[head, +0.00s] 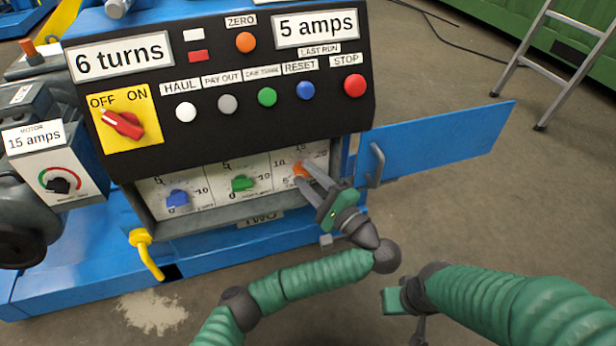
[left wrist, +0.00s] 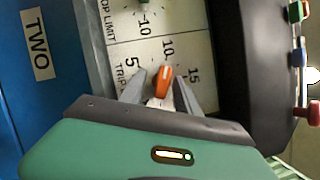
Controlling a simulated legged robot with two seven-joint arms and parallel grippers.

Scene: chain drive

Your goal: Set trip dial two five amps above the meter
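The trip dial is an orange knob (head: 299,170) at the right end of a white panel low on the blue machine. In the left wrist view the knob (left wrist: 163,82) points close to the 10 mark, on a scale showing 5, 10 and 15. My left gripper (head: 305,175) has one finger on each side of the knob; in the left wrist view its fingers (left wrist: 158,86) stand apart with a gap beside the knob. The motor box (head: 33,135) reads 15 amps; a last-run display (head: 315,28) reads 5 amps. My right gripper (head: 397,300) is low and partly hidden.
A blue knob (head: 177,198) and a green knob (head: 243,184) sit left of the orange one. A blue door (head: 440,145) stands open at right. Above are several buttons and a red OFF/ON switch (head: 122,124). A yellow-capped lever (head: 147,255) juts out at lower left.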

